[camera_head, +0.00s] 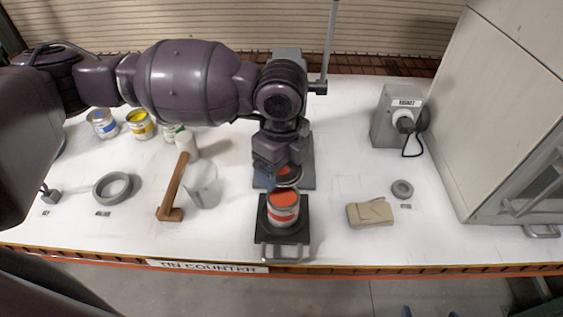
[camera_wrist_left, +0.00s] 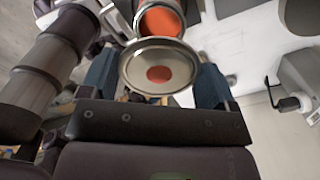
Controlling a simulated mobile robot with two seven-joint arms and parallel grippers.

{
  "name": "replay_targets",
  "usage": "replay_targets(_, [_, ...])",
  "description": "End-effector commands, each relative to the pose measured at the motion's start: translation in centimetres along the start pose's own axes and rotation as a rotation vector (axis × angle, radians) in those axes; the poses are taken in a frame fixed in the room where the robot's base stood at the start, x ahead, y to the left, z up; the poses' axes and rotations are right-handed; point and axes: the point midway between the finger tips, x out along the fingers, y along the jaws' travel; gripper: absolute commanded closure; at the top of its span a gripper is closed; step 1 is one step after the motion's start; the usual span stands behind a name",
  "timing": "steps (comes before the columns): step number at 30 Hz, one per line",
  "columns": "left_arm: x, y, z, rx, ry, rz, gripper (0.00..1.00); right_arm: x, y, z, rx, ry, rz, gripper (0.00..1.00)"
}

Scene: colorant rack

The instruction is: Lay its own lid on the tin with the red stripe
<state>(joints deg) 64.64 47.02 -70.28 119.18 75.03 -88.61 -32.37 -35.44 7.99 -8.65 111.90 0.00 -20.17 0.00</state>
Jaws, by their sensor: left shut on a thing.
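The tin with the red stripe (camera_head: 284,213) stands upright and open on a dark plate (camera_head: 262,232) near the front edge, its orange-red contents showing. My left gripper (camera_head: 276,176) is just behind it and shut on a round metal lid (camera_head: 289,174) with a red spot. In the left wrist view the lid (camera_wrist_left: 152,52) sits between the blue fingers (camera_wrist_left: 156,82), in front of the tin (camera_wrist_left: 161,19) and partly covering it. The lid is apart from the tin's rim as far as I can tell. My right gripper is not in view.
Blue (camera_head: 102,124), yellow (camera_head: 141,125) and green-striped (camera_head: 173,132) tins stand back left.

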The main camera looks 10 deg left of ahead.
Motion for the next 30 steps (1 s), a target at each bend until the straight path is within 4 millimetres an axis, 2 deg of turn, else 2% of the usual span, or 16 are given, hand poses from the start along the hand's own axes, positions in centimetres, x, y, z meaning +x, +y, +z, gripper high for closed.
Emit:
replay_targets(11, [1.0, 0.0, 0.0, 0.000, 0.000, 0.000, 0.40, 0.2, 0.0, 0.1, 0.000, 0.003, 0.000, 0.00])
replay_targets(30, [5.6, 0.0, 0.0, -0.001, 0.000, 0.001, 0.40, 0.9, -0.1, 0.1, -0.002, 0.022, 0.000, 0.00])
